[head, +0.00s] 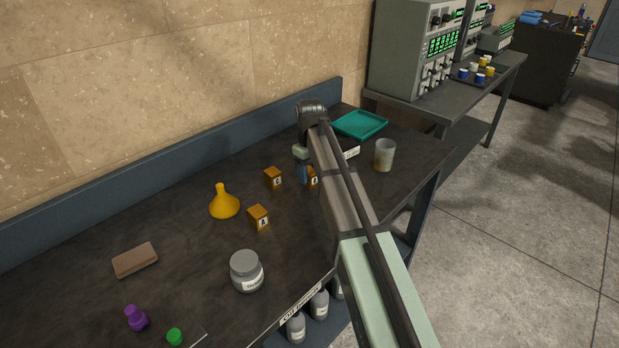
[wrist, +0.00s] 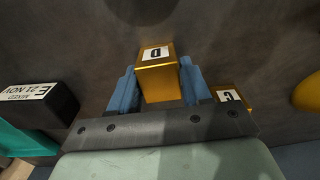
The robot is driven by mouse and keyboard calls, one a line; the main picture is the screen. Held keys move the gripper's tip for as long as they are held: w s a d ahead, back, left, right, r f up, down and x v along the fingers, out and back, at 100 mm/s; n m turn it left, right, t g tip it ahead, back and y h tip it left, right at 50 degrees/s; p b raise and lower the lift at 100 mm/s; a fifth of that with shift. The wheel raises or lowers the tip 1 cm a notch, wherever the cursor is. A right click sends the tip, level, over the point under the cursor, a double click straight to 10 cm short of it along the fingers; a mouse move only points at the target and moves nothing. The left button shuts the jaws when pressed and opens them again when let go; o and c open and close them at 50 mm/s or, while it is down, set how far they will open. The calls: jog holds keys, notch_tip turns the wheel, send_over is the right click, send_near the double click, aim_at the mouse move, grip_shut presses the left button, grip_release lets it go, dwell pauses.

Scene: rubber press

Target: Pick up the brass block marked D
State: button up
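The brass block marked D (wrist: 160,82) is between the two blue fingers of my gripper (wrist: 161,90) in the wrist view. One finger is close along each side, but I cannot tell whether both press on it. In the head view, part of the D block (head: 312,182) shows beside a blue finger of my gripper (head: 304,175), at the left edge of my arm. My arm hides the rest of the gripper there. I cannot tell whether the block is clear of the bench.
A similar block (head: 273,178) stands just left, and another (head: 258,217) stands nearer. A teal tray (head: 360,125) and a pale cup (head: 385,155) are at the far right.

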grip_shut()
dwell(0.3)
